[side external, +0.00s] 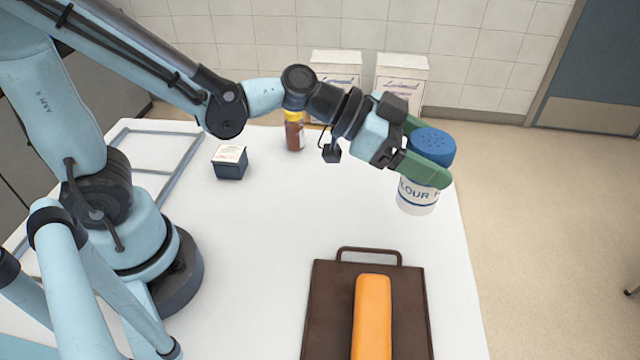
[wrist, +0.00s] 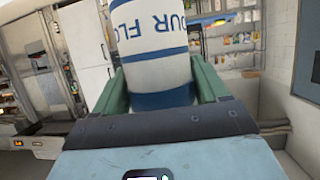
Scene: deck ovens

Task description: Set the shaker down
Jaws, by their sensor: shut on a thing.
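The shaker (side external: 417,197) is a white cylinder with blue bands, a partly hidden "FLOUR" label and a blue perforated lid. It shows in the side view near the table's right edge, and in the wrist view (wrist: 152,42) it fills the space between the fingers. My gripper (side external: 428,160) is shut on it, with green fingers on either side just below the lid. The shaker looks upright. I cannot tell whether its base touches the table or hangs above it. The wrist view also shows my gripper (wrist: 160,85) around the shaker.
A brown board with a handle (side external: 328,305) bears an orange loaf-shaped block (side external: 372,315) at the front. A brown jar with a yellow lid (side external: 294,135), a dark small box (side external: 230,165) and two white cartons (side external: 402,72) stand farther back. The white table's (side external: 250,230) middle is clear.

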